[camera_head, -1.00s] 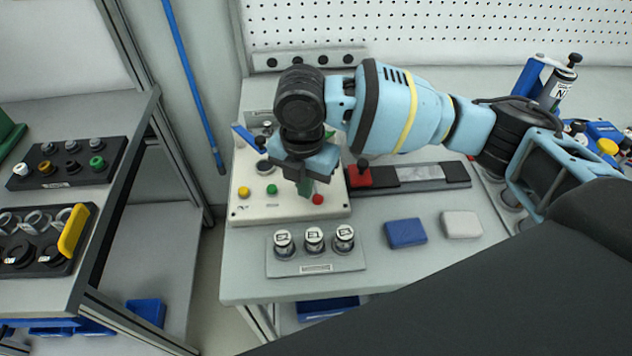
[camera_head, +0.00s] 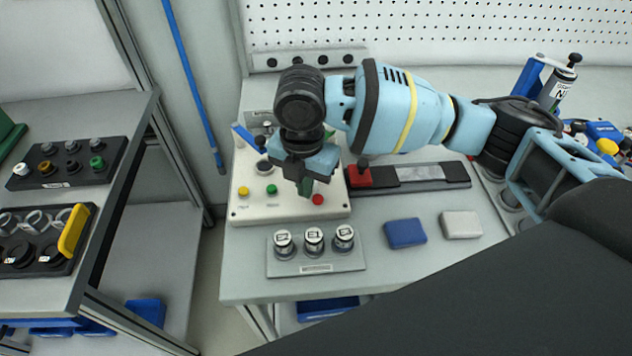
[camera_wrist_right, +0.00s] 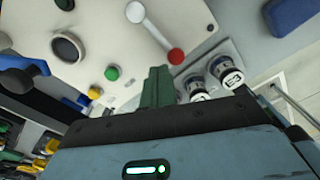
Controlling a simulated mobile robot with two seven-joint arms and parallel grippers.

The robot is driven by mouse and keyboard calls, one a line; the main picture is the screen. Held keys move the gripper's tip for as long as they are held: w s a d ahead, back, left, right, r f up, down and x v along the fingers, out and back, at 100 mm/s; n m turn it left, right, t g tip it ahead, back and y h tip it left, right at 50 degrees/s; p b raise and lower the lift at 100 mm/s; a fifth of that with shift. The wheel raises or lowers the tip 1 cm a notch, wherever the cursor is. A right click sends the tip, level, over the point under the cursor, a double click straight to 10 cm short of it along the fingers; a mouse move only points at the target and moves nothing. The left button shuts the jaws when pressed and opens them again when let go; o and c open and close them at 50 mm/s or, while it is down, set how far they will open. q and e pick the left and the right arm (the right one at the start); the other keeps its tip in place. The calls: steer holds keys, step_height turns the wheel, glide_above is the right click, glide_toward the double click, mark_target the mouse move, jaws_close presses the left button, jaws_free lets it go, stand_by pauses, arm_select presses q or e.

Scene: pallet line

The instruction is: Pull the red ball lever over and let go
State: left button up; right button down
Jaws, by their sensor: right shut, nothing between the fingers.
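The red ball (camera_head: 318,199) of the lever sits over the front right of the cream control panel (camera_head: 240,211). In the right wrist view the red ball (camera_wrist_right: 176,56) is at the end of a thin rod running from a white round hub (camera_wrist_right: 135,12). My right gripper (camera_head: 305,190) points down over the panel, just left of the ball in the head view. Its green fingers (camera_wrist_right: 158,82) are together and empty, close to the ball and apparently apart from it. The gripper hides part of the panel and the lever rod in the head view. My left gripper is out of view.
Yellow (camera_head: 243,191) and green (camera_head: 271,189) buttons sit on the panel. A plate (camera_head: 318,268) with three labelled cylinders stands in front. A blue block (camera_head: 405,233) and a white block (camera_head: 461,224) lie to the right. A red clamp-like part (camera_head: 357,177) is close right.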

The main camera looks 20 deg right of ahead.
mark_target(307, 205)
steer(key=shift+f, duration=0.15)
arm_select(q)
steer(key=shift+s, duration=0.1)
arm_select(e)
steer(key=shift+f, duration=1.55)
steer(key=shift+s+d, duration=0.1)
